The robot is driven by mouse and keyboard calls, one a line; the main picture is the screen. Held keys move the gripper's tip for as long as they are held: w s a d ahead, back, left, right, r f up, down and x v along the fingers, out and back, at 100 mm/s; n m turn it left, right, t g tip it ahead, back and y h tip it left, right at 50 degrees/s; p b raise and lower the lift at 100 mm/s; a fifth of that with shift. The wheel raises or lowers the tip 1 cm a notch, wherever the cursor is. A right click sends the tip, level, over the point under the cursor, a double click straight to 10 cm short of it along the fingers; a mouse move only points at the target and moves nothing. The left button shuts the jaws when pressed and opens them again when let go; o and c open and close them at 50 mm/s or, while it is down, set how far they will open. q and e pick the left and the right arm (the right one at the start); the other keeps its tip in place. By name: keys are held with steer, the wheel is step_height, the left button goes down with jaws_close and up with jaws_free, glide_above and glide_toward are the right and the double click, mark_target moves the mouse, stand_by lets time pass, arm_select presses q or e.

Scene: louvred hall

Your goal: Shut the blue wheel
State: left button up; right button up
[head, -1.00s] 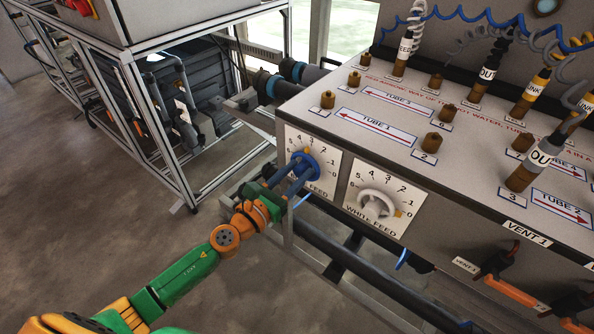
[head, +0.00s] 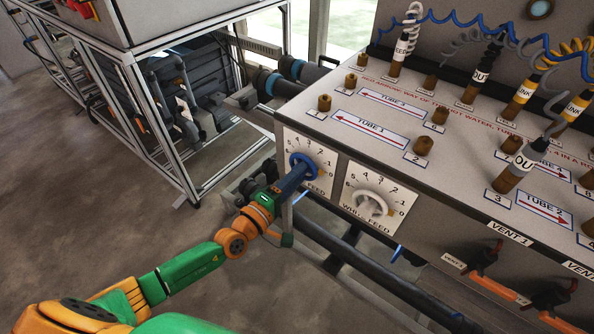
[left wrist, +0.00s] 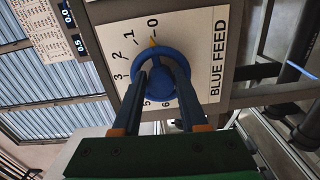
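The blue wheel (head: 303,166) is a round knob on the white BLUE FEED dial plate (head: 324,158) at the front of the console. It also shows in the left wrist view (left wrist: 140,88), where its orange pointer (left wrist: 153,43) stands at about the 0 mark. My left gripper (head: 299,173) reaches the wheel from the front. Its two dark blue fingers (left wrist: 163,70) lie on either side of the wheel's middle, shut on it; they hide part of the wheel. My right gripper is not in view.
A white wheel (head: 370,205) on the WHITE FEED dial sits just right of the blue one. Pegs and coiled hoses stand on the console top (head: 330,110). A metal frame (head: 190,150) stands at the left. Dark pipes (head: 340,255) run below the dials.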

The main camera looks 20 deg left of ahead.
arm_select(q)
steer(key=shift+w+a+r+t, duration=0.15)
steer(key=shift+r, duration=0.3)
steer(key=shift+w+a+r+t, duration=0.1)
steer(key=shift+a+r+t, duration=0.05)
steer(key=shift+r, duration=0.25)
steer(key=f+p+v, duration=0.1)
steer(key=v, duration=0.5)
steer(key=shift+f, duration=0.15)
steer(key=shift+w, duration=0.2)
